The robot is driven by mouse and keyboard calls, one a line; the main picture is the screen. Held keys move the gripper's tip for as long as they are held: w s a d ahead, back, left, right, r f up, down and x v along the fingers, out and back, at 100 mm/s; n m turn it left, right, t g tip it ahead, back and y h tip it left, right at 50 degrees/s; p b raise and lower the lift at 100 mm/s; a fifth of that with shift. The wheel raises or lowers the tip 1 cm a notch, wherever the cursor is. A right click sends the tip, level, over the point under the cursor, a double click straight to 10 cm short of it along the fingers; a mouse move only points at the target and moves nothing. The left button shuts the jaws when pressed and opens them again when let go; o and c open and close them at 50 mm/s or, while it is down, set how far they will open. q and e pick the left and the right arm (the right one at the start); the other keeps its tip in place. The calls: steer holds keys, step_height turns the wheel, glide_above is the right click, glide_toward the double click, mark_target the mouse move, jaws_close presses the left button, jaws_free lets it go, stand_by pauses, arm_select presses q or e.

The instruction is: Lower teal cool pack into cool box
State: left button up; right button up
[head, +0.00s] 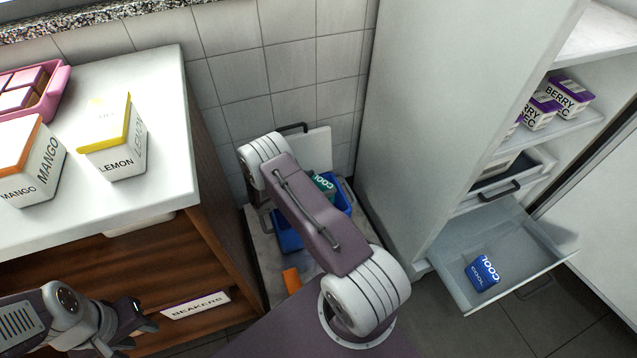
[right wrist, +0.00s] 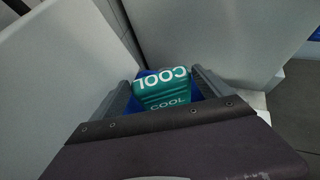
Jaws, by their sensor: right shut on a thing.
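The teal cool pack (right wrist: 162,88), printed COOL, is between the two fingers of my right gripper (right wrist: 160,80) in the right wrist view. The gripper is shut on it. The blue cool box (head: 287,233) is below my right arm in the head view, and my arm hides much of it. A part of the teal pack (head: 323,186) shows at the box's opening. I cannot tell whether it touches the box floor. Blue box wall also shows around the pack in the right wrist view. My left gripper (head: 140,320) is by the lower shelf at left, its fingers unclear.
A blue cool pack (head: 483,272) lies in the pulled-out fridge drawer (head: 520,282). Berry cartons (head: 568,97) stand on the shelf above. The counter (head: 160,190) at left holds a lemon carton (head: 115,140) and a mango carton (head: 32,165). The fridge side wall stands close to the box.

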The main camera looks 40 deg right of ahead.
step_height(320, 180, down, 6)
steer(key=b, duration=0.4)
steer(key=shift+b, duration=0.3)
steer(key=shift+f+b, duration=1.5)
steer(key=shift+f, duration=0.45)
stand_by(1.1)
steer(key=o, duration=1.8)
steer(key=shift+o, duration=0.2)
steer(key=p+v, duration=0.3)
steer(key=v, duration=0.4)
steer(key=shift+a+r+p, duration=0.15)
steer(key=shift+a+p, duration=0.1)
steer(key=shift+p, duration=0.15)
